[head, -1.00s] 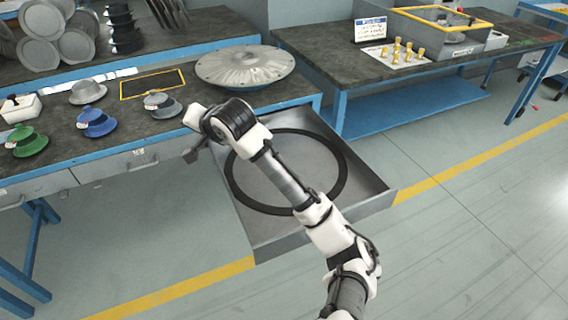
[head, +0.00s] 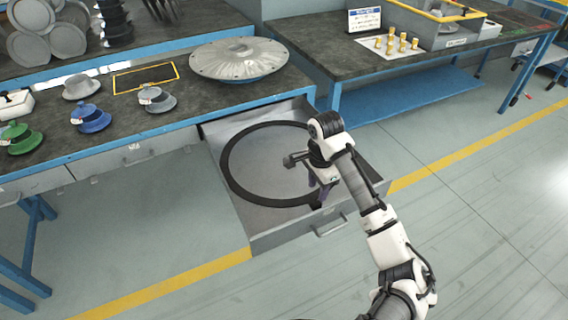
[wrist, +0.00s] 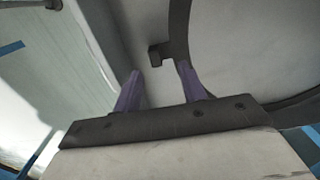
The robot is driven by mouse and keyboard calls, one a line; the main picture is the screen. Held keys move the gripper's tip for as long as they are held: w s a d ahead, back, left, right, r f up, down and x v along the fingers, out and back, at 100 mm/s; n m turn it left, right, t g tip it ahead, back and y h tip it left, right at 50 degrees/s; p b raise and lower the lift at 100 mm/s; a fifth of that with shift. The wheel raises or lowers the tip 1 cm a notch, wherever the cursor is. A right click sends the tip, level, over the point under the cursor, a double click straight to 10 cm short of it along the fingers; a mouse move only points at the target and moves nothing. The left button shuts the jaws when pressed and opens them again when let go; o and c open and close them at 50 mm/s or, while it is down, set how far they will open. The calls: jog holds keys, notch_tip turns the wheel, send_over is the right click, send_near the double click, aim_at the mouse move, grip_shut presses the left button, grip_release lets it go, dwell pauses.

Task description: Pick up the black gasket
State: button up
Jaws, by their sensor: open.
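The black gasket (head: 233,180) is a large flat ring lying in the open grey drawer (head: 262,225). Its right side is partly hidden by my arm in the head view. In the wrist view the gasket (wrist: 179,30) curves down the right side, and a small dark tab (wrist: 155,55) sticks out from it toward the left. My gripper (head: 322,197) is over the front right part of the drawer, pointing down. In the wrist view its two purple fingers (wrist: 160,70) are apart and empty, with the tab showing just beyond the gap between them. I cannot tell the height above the tab.
The drawer's front wall with its handle (head: 331,226) is close to my gripper. The workbench (head: 215,100) behind holds a large round metal cover (head: 239,60) and blue, green and grey flanged parts. A second table (head: 400,75) stands at the back right. The floor at right is clear.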

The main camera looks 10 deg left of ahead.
aim_at(317, 202)
jog(key=f, duration=0.4)
jog(key=shift+s+d+f, duration=0.25)
jog(key=shift+s, duration=0.05)
jog(key=shift+f, duration=0.6)
grip_shut()
